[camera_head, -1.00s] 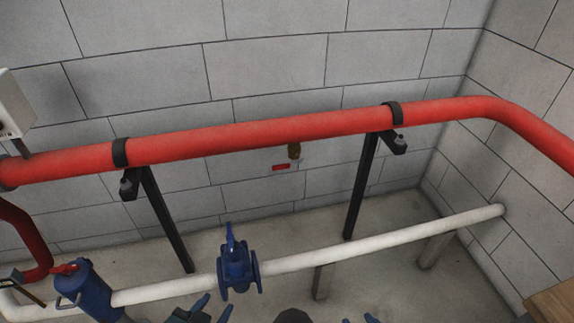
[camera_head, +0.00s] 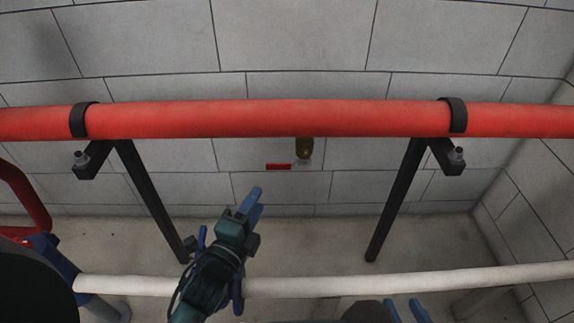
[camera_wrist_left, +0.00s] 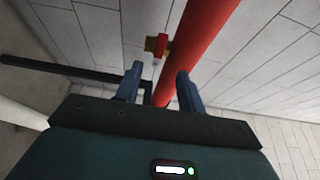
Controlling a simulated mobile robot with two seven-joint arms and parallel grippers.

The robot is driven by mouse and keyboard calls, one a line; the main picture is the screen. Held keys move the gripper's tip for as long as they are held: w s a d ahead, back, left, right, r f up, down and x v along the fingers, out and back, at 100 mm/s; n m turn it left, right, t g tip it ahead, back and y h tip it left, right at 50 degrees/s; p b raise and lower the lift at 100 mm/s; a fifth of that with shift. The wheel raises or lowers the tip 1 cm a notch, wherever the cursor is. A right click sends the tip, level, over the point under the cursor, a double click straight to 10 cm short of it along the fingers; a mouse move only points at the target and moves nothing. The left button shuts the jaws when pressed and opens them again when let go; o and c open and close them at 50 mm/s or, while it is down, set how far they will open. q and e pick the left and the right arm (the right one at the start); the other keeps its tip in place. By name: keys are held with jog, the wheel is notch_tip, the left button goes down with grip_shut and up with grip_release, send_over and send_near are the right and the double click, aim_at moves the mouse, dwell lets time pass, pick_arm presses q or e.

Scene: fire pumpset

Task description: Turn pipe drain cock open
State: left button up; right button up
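The drain cock has a brass body (camera_head: 304,148) hanging under the red pipe (camera_head: 250,118), with a small red handle (camera_head: 278,166) at its lower left, level in the picture. In the left wrist view the brass body (camera_wrist_left: 151,44) and red handle (camera_wrist_left: 162,46) show beyond the fingertips, beside the pipe. My left gripper (camera_head: 252,200) is below and left of the cock, apart from it. Its two blue fingers stand apart and empty in the left wrist view (camera_wrist_left: 157,75). My right gripper (camera_head: 406,309) shows only its blue fingers at the bottom edge, spread apart and empty.
Black brackets (camera_head: 150,195) and (camera_head: 396,198) support the pipe on either side of the cock. A white pipe (camera_head: 400,280) runs low across the front. A block wall (camera_head: 300,40) stands close behind. Space directly below the cock looks clear.

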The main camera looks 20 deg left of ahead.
aim_at(276, 168)
pick_arm(q)
jog(key=w, duration=0.4)
jog(key=w+d, duration=0.1)
jog(key=w, duration=0.7)
jog(key=shift+w+d+b, duration=0.2)
jog(key=shift+w+b, duration=0.05)
jog(key=shift+b, duration=0.05)
jog(key=shift+c, duration=0.5)
grip_shut()
